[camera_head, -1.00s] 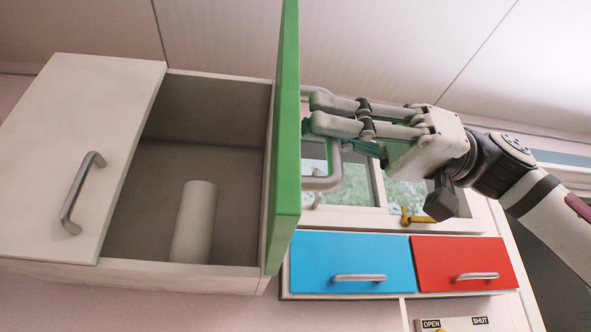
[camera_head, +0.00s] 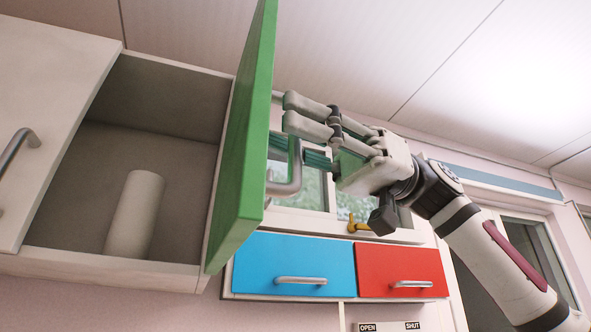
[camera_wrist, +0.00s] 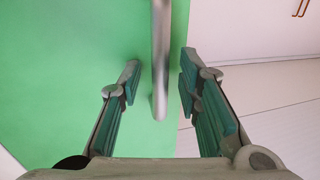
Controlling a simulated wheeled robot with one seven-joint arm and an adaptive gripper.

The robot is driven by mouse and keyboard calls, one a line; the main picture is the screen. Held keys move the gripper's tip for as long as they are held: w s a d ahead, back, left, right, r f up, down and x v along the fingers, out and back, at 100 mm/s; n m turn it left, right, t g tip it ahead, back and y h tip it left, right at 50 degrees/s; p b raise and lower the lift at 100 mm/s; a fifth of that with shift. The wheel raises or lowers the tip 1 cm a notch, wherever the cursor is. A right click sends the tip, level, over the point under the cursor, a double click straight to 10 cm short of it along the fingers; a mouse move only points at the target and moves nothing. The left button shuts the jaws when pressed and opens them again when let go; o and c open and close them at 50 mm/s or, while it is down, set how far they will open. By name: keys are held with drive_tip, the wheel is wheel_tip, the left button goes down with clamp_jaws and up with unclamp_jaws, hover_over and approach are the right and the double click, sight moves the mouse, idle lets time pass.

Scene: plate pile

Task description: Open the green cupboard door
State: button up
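The green cupboard door (camera_head: 243,140) stands swung out from the cupboard, seen at a steep angle in the head view, with the cupboard interior (camera_head: 165,95) exposed. Its metal handle (camera_head: 292,176) is on the side facing right; in the wrist view the handle (camera_wrist: 160,55) runs up and down in front of the green door (camera_wrist: 60,70). My gripper (camera_head: 289,124) is at the handle. In the wrist view my gripper (camera_wrist: 158,84) is open, one finger on each side of the handle, with visible gaps. Part of the handle is hidden behind the fingers in the head view.
A white roll (camera_head: 135,212) stands inside the cupboard. A closed white door (camera_head: 45,90) is at left. Blue (camera_head: 295,262) and red (camera_head: 402,268) fronts with handles are below my gripper. A window (camera_head: 310,192) with a yellow latch (camera_head: 362,225) is behind.

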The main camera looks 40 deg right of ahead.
drive_tip(key=shift+d, duration=0.1)
drive_tip(key=s+d, duration=0.1)
drive_tip(key=d, duration=1)
drive_tip(key=shift+s+d, duration=0.15)
drive_tip(key=shift+d, duration=0.25)
